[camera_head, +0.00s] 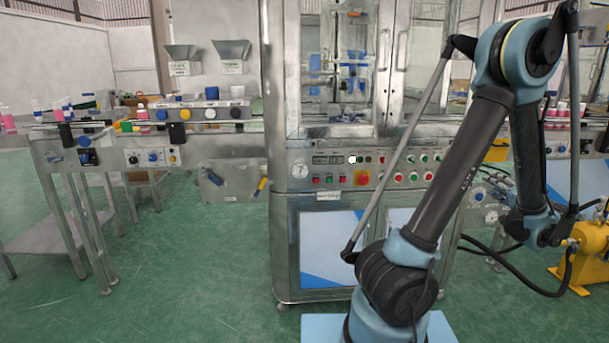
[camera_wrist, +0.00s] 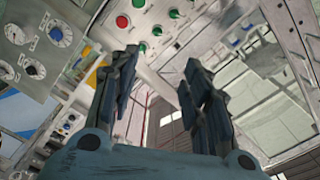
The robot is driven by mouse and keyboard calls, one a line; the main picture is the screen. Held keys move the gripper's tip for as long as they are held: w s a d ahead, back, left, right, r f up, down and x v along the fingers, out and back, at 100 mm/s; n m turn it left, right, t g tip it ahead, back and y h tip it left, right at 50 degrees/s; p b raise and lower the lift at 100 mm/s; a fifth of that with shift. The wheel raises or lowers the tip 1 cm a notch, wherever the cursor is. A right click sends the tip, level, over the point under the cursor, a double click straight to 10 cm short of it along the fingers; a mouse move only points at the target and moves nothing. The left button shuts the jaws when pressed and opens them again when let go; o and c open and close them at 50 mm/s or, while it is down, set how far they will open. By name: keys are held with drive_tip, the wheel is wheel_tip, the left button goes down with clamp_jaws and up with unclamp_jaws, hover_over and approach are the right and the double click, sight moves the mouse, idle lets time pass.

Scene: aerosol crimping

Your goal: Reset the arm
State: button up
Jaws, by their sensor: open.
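My arm stands at the right of the head view, bent at its elbow, with its lower end reaching down beside the machine's right side. My gripper (camera_wrist: 158,90) shows in the wrist view with its two dark fingers spread apart and nothing between them. In the head view I cannot make out its fingers clearly. The crimping machine (camera_head: 283,225) is a tall steel cabinet with glass doors and stands behind my arm. Its control panel (camera_head: 325,170) carries red and green buttons and a gauge. Green and red buttons also show in the wrist view, beyond the fingers.
A steel conveyor table (camera_head: 62,142) with small bottles stands at the left. A yellow machine (camera_head: 592,250) stands at the far right, with black hoses (camera_head: 510,287) near the floor. The green floor (camera_head: 190,275) at the front left is clear.

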drive_tip(key=w+a+n+g+y, duration=0.1)
drive_tip(key=w+a+g, duration=0.15)
drive_tip(key=a, duration=0.45)
drive_tip(key=w+a+n+g+y, duration=0.15)
drive_tip(key=w+a, duration=0.25)
drive_tip(key=a, duration=0.4)
drive_tip(key=s+a+f+n+g+y, duration=0.1)
drive_tip(key=a+g, duration=0.1)
drive_tip(key=a, duration=0.7)
drive_tip(key=s+a+n+g+y, duration=0.1)
drive_tip(key=a+n+g, duration=0.15)
drive_tip(key=a, duration=0.55)
drive_tip(key=s+a+f+n+g+h, duration=0.2)
drive_tip(key=s+a+f+g, duration=0.25)
drive_tip(key=s+a, duration=0.75)
drive_tip(key=s+a+f+n+g+h, duration=0.2)
drive_tip(key=s+f+n+h, duration=0.1)
drive_tip(key=s, duration=0.8)
wheel_tip(320, 180, down, 2)
drive_tip(key=shift+s+a+f+g+h, duration=0.1)
drive_tip(key=shift+s+a+g+h, duration=0.1)
drive_tip(key=shift+s+g+h, duration=0.3)
drive_tip(key=shift+w, duration=0.15)
